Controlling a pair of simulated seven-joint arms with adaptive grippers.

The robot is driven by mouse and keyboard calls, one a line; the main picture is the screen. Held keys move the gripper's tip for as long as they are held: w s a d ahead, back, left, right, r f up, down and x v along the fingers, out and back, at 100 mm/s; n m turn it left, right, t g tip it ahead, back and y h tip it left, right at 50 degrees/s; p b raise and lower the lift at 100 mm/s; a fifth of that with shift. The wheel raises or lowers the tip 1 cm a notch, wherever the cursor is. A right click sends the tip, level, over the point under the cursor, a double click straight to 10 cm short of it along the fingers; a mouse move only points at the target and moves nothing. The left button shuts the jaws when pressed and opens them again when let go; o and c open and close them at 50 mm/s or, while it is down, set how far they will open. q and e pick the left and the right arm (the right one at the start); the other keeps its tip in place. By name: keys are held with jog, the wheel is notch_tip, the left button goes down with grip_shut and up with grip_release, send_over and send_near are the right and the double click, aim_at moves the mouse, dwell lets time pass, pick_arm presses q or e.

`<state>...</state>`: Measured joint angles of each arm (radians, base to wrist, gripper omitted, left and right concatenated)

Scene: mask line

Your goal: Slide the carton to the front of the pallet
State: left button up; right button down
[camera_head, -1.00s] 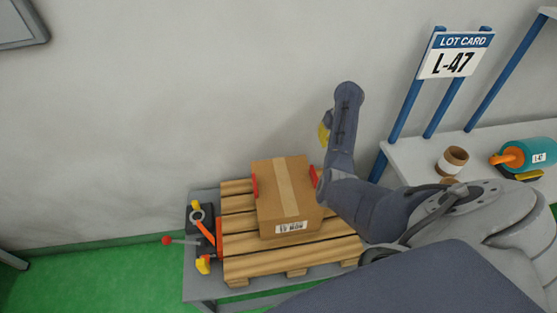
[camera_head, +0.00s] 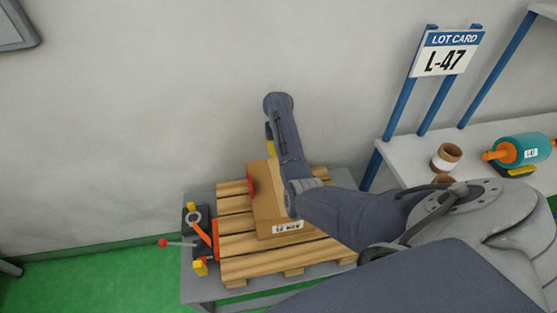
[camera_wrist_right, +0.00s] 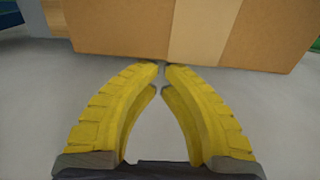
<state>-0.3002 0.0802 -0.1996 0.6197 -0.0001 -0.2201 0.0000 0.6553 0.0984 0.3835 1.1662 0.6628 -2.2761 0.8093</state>
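The brown carton (camera_head: 263,207) stands on the slatted wooden pallet (camera_head: 250,266), with bare slat in front of its labelled face. My right arm crosses over it in the head view and hides its right part and much of its top. My right gripper (camera_head: 269,146) points down at the carton's wall side; only a bit of yellow finger shows there. In the right wrist view the two yellow fingertips (camera_wrist_right: 162,68) are together with nothing between them, close to the lower edge of the taped carton (camera_wrist_right: 200,30). Whether they touch it I cannot tell. My left gripper is out of view.
The pallet rests on a grey table (camera_head: 200,287). A red-knobbed lever and orange clamp (camera_head: 203,236) stand at its left end. A red piece (camera_head: 251,184) sits at the carton's left side. A shelf (camera_head: 405,160) with a teal roller (camera_head: 522,150) is at right.

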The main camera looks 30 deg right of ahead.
jog(key=shift+f, duration=2.2)
